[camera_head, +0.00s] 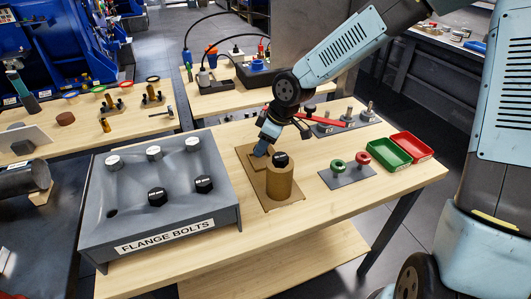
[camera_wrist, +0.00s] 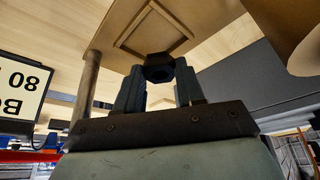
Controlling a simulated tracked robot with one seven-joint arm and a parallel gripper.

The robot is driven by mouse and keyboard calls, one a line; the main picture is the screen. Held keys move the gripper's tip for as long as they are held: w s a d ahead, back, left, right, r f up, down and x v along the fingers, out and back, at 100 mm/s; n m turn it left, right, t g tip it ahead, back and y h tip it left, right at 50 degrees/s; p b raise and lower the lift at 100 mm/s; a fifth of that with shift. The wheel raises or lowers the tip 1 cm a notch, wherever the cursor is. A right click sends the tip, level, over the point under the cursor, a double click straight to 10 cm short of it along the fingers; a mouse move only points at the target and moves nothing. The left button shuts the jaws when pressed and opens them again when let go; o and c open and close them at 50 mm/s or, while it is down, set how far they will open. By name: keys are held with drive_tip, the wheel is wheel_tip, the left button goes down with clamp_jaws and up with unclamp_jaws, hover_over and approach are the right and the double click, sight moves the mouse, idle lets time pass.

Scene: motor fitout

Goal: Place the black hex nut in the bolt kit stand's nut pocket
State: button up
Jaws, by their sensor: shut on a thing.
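The bolt kit stand (camera_head: 285,205) is a brown plate on the table. It carries an upright tan cylinder (camera_head: 279,182) with a black piece (camera_head: 280,159) on top. My gripper (camera_head: 262,150) is just behind and left of the cylinder, low over the plate's rear part. In the wrist view, my gripper (camera_wrist: 160,80) is shut on the black hex nut (camera_wrist: 159,66), held between the fingertips. A square recessed pocket (camera_wrist: 155,30) in the stand shows just beyond the nut. The nut appears apart from the pocket, but the exact gap is unclear. The head view hides the nut.
A grey flange block (camera_head: 165,215) with bolts stands left. Green (camera_head: 390,152) and red (camera_head: 411,146) trays and a plate with green and red rings (camera_head: 345,176) stand right. In the wrist view, a post (camera_wrist: 88,90) and a sign (camera_wrist: 22,88) are at left.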

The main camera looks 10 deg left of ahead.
drive_tip(key=shift+w+f, duration=0.35)
drive_tip(key=shift+f, duration=1.65)
drive_tip(key=o, duration=0.8)
drive_tip(key=shift+w+d+r, duration=0.1)
drive_tip(key=shift+d+r, duration=0.05)
drive_tip(key=shift+r, duration=0.2)
drive_tip(key=shift+v, duration=5.7)
